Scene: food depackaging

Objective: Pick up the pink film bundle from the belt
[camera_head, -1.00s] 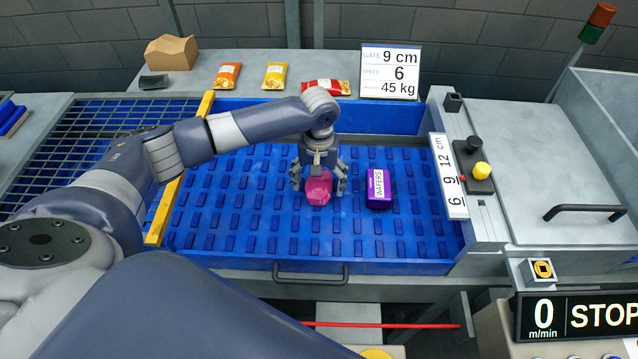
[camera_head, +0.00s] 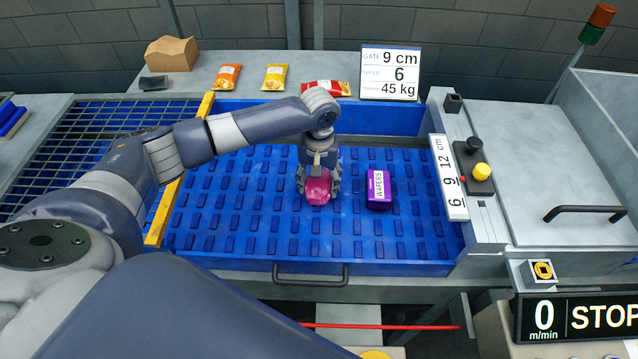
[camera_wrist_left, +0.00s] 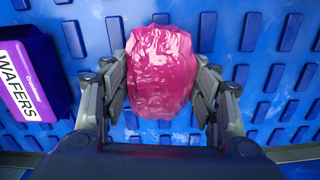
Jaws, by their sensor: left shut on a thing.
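The pink film bundle (camera_head: 319,190) is a crumpled, shiny lump on the blue studded belt (camera_head: 250,225), left of the purple wafers pack. My left gripper (camera_head: 319,186) is over it from above, with a finger on each side. In the left wrist view the bundle (camera_wrist_left: 160,72) fills the gap between the fingers of the left gripper (camera_wrist_left: 161,90), and both finger pads press against its sides. I cannot tell whether the bundle is clear of the belt. My right gripper is not in view.
A purple wafers pack (camera_head: 379,190) lies on the belt just right of the bundle; it also shows in the left wrist view (camera_wrist_left: 32,85). A yellow bar (camera_head: 178,180) edges the belt at left. Snack packs lie on the back ledge. The display (camera_head: 578,316) reads 0 m/min, STOP.

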